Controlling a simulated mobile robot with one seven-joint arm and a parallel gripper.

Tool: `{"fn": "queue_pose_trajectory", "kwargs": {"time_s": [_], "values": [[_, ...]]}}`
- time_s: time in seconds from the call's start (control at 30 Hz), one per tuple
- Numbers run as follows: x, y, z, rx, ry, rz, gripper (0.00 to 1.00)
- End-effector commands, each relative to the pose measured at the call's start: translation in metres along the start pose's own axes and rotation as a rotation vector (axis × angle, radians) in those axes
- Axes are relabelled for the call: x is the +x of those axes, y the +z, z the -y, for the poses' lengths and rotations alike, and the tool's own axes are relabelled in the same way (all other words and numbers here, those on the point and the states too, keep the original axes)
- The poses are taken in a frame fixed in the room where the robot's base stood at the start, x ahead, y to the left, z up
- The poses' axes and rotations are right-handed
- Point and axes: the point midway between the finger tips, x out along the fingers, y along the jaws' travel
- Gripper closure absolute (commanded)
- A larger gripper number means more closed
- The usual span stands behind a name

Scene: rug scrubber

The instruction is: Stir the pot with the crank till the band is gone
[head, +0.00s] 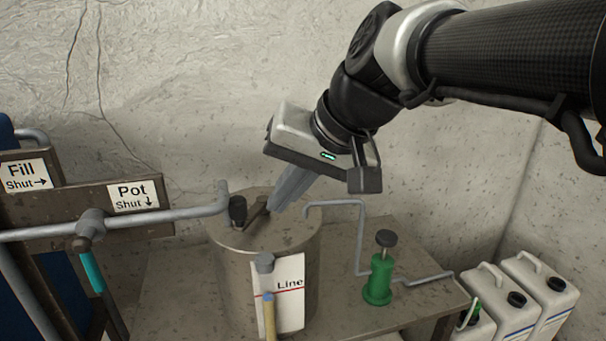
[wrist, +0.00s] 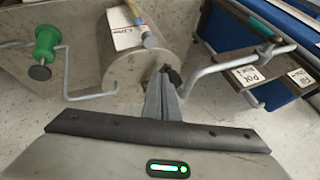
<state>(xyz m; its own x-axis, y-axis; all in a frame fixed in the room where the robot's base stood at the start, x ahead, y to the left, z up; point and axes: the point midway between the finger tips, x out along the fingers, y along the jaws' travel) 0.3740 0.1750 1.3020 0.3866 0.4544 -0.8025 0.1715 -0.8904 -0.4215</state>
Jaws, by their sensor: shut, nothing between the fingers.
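The pot (head: 236,278) is a grey metal cylinder on a table; it also shows in the wrist view (wrist: 120,75). Its crank (head: 254,216) is a dark arm on the lid with an upright black knob (head: 238,208) at its left end. My gripper (head: 274,207) is shut and empty, its fingers pointing down at the lid just right of the knob, close to the crank arm. Whether they touch it, I cannot tell. In the wrist view the fingertips (wrist: 161,77) overlap the knob's side. A sight tube (head: 269,318) on the pot's front has a bluish stretch near its top.
A white card (head: 290,272) marked "Line" with a red line is behind the tube. A pipe with a blue-green lever (head: 91,271) and "Fill" and "Pot" signs (head: 133,196) is at left. A green pump (head: 378,280) stands right of the pot; white jugs (head: 540,283) stand further right.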

Motion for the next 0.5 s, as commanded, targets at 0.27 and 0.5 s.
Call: {"fn": "queue_pose_trajectory", "kwargs": {"time_s": [0.27, 0.5], "values": [[-0.049, 0.007, 0.012, 0.000, -0.001, 0.000, 1.00], [-0.066, -0.004, 0.026, -0.112, 0.010, 0.041, 0.70]]}}
